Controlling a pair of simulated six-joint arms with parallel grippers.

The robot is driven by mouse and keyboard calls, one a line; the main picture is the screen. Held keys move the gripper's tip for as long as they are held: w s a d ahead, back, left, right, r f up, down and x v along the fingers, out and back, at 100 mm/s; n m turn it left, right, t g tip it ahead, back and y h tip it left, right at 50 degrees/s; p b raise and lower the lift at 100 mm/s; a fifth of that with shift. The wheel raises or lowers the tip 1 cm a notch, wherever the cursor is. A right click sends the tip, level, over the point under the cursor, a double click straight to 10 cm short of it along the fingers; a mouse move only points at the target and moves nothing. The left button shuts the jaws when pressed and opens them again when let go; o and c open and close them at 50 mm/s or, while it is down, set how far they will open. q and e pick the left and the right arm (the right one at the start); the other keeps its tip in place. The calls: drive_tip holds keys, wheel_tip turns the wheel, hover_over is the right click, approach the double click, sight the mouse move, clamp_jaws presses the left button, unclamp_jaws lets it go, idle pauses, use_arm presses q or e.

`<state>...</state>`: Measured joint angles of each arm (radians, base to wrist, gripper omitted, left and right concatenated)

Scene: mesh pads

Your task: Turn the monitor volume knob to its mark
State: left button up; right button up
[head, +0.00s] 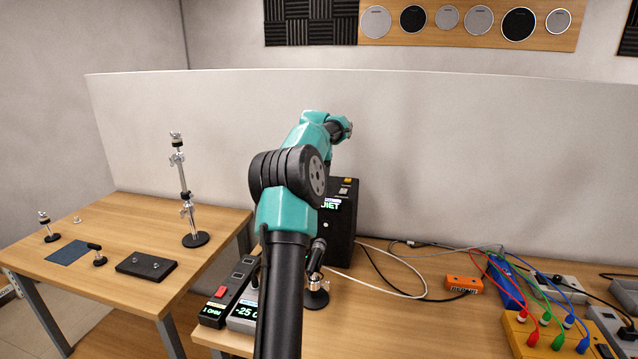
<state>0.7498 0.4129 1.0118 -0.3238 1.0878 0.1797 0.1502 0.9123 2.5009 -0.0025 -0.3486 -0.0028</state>
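The monitor appears to be the black box (343,240) right of centre in the head view, against the pale panel. Its lit display (333,204) is partly covered by my arm, leaving letters that end in "IET". A small light dot shows below the display. I cannot make out the volume knob or its mark; my arm hides the box's left side. One teal and black arm of mine rises from the bottom centre and bends over toward the box. No other gripper shows.
Meters with lit displays (243,312) and a small stand (316,290) sit close to my arm. Coloured leads and a yellow box (545,338) fill the right. A side table (120,215) stands left.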

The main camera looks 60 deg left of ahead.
use_arm(q)
drive_tip(key=x, duration=0.6)
drive_tip(key=shift+f, duration=0.15)
drive_tip(key=c, duration=0.9)
drive_tip(key=shift+c, duration=0.2)
